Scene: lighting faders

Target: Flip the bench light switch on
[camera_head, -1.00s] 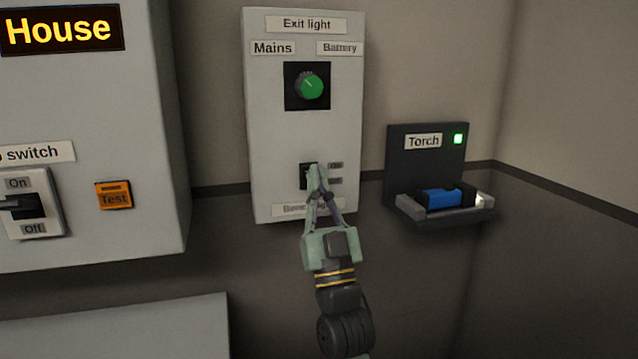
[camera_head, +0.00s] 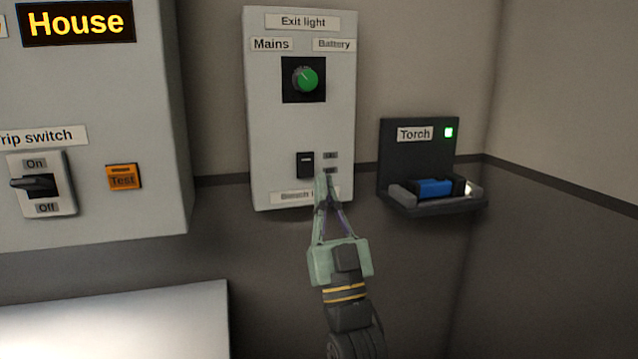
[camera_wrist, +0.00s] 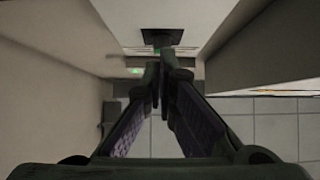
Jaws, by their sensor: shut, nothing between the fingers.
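The bench light switch (camera_head: 305,165) is a small black rocker low on the grey exit light panel (camera_head: 270,120). Two small labels beside it are too small to read. The "Bench" label (camera_head: 290,196) below it is partly hidden by my fingers. My gripper (camera_head: 323,178) is shut and empty, with its tips just below and right of the switch, apparently apart from it. In the wrist view my shut fingertips (camera_wrist: 160,75) show below the panel's black square; the switch cannot be made out there.
A green knob (camera_head: 306,80) is higher on the panel. Right is a torch holder (camera_head: 418,165) with a blue torch (camera_head: 435,188). Left is a large cabinet with a trip switch (camera_head: 40,185) and orange Test button (camera_head: 123,177). A surface (camera_head: 120,320) at lower left is brightly lit.

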